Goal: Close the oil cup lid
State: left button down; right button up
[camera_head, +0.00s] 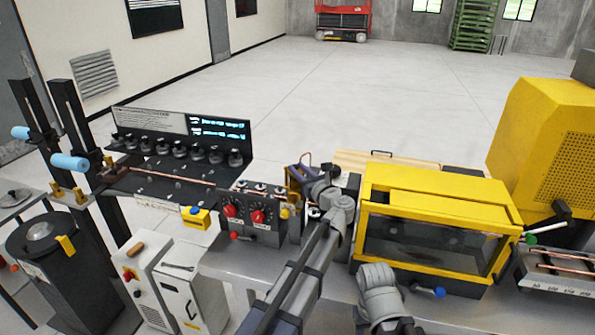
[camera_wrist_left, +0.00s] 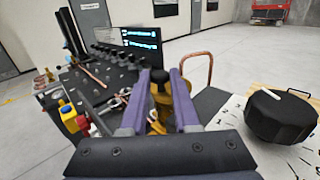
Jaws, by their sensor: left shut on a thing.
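My left gripper (camera_head: 300,172) reaches over the bench just right of the control box in the head view. In the left wrist view its two purple fingers (camera_wrist_left: 160,92) stand on either side of a small black cap (camera_wrist_left: 160,78) above a yellow-brass body (camera_wrist_left: 156,118), which looks like the oil cup and its lid. The gripper is shut on this cap. The fingers and wrist hide much of the cup, so I cannot tell how the lid sits on it. My right gripper is in neither view.
A black control box (camera_head: 255,212) with red knobs stands left of the gripper. A yellow-framed machine (camera_head: 440,200) stands to the right. A bent copper tube (camera_wrist_left: 210,62) and a large black knob (camera_wrist_left: 281,116) are right of the fingers in the wrist view.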

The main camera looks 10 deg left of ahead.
pick_arm(q)
jog(key=c, duration=0.7)
grip_release()
jog(key=shift+v, duration=3.95)
